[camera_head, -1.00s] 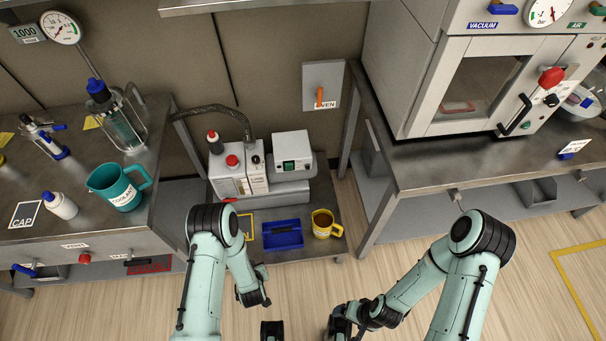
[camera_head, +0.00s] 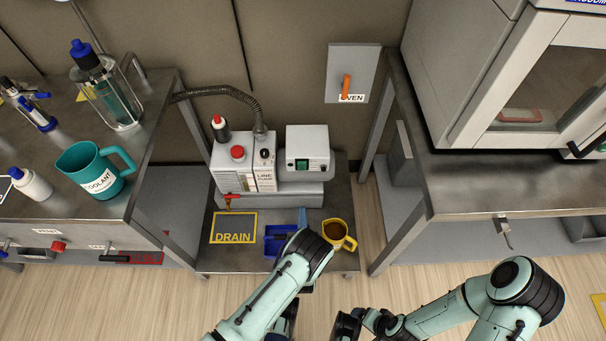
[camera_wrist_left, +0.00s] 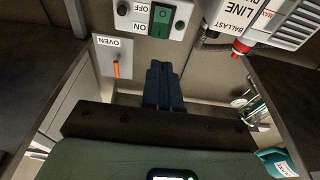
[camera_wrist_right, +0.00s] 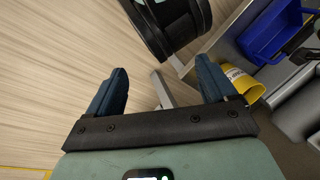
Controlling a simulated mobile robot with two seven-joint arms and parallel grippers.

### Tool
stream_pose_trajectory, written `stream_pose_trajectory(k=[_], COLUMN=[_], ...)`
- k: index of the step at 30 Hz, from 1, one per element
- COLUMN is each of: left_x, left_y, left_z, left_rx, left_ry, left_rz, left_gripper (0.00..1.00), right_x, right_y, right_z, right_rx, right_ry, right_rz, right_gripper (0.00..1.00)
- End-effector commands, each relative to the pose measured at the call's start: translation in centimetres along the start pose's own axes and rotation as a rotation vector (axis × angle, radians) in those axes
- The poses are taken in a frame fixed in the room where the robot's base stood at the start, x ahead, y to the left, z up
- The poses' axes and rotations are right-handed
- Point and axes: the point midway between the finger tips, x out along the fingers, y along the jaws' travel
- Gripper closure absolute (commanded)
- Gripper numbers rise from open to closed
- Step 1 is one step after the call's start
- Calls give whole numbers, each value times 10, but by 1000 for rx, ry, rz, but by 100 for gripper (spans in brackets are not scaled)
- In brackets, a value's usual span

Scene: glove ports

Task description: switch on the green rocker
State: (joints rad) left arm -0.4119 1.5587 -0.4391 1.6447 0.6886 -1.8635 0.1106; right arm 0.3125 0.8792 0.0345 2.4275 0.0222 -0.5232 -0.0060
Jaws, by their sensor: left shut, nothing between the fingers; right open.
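The green rocker (camera_head: 302,164) is on the front of a white box on the back bench. In the left wrist view the rocker (camera_wrist_left: 161,20) shows close up between upside-down OFF and ON labels; which side is pressed I cannot tell. My left gripper (camera_wrist_left: 163,66) is shut and empty, its tips just short of the box panel and apart from it in that picture. In the head view my left gripper (camera_head: 303,216) is partly hidden by its wrist, below the box. My right gripper (camera_wrist_right: 162,70) is open and empty, over the floor in front of the bench.
A LINE PUMP unit (camera_head: 242,167) with a red cap stands left of the box. A blue tray (camera_head: 276,240), a yellow mug (camera_head: 338,235) and a DRAIN frame (camera_head: 233,228) are in front. An OVEN switch with an orange lever (camera_head: 346,87) is on the wall at right.

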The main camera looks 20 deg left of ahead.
Motion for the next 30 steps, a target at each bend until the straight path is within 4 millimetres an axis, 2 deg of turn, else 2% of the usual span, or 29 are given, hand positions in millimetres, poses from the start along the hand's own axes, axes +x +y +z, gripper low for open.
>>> stream_pose_trajectory(k=[5,8,21,25,30], left_x=[10,24,114,130,139], left_y=[-1,-1,-1,0,0], left_z=[1,1,2,2,2], left_rx=[0,0,-1,0,0], left_ry=[0,1,0,-1,-3], left_rz=[-2,-2,-1,0,0], left_gripper=[100,100,100,100,100], right_x=[2,5,25,29,31], right_y=[1,2,10,12,12], right_z=[-2,-6,-36,-43,-48], right_rx=[1,2,8,10,10], right_ry=[6,17,103,121,134], right_rz=[1,1,7,8,9], right_gripper=[15,15,15,15,15])
